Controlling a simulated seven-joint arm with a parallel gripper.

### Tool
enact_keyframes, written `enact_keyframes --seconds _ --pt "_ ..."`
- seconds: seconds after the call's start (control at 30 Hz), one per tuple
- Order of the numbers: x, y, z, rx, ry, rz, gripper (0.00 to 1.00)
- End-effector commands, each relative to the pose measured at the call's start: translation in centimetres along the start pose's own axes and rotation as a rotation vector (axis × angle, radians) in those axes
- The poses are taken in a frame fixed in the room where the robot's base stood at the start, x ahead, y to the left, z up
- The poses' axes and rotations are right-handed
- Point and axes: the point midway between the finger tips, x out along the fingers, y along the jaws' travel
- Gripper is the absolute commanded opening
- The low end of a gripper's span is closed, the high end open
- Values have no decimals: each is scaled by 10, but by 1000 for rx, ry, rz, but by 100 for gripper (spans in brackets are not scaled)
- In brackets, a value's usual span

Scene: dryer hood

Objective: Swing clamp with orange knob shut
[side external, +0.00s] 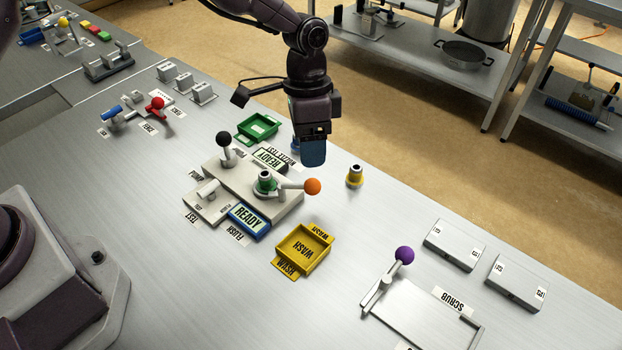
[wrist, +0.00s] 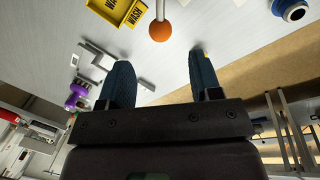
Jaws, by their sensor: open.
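The clamp (side external: 267,184) is mounted on a pale block on the steel table, with a green part at its pivot. Its lever points to the right in the side view and ends in an orange knob (side external: 312,186). My gripper (side external: 313,158) points down above the table, just behind and above the knob, apart from it. In the wrist view the orange knob (wrist: 159,31) lies ahead of and between the two dark blue fingers of my gripper (wrist: 160,62). The fingers are spread and hold nothing. The clamp's pivot is out of the wrist view.
A black-knobbed lever (side external: 223,140) stands at the block's left end. A yellow tray (side external: 303,250) lies in front, a green tray (side external: 258,128) behind. A small yellow-ringed cylinder (side external: 355,176) stands right of the knob. A purple-knobbed lever (side external: 404,255) is farther right. Bare table lies between.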

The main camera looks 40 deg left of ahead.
Motion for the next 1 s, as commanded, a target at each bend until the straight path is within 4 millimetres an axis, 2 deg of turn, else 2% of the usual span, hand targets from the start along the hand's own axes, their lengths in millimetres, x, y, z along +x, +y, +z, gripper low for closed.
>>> enact_keyframes --seconds 0.03,0.2,0.4,0.8,0.87,1.0 --pt "13 0 1 0 -5 2 58" --pt "47 1 1 0 -5 2 58" --pt "72 0 0 -1 -2 0 58" --pt "79 0 0 -1 1 -1 58" --pt "79 0 0 -1 1 -1 47" --pt "79 0 0 -2 0 -1 15"
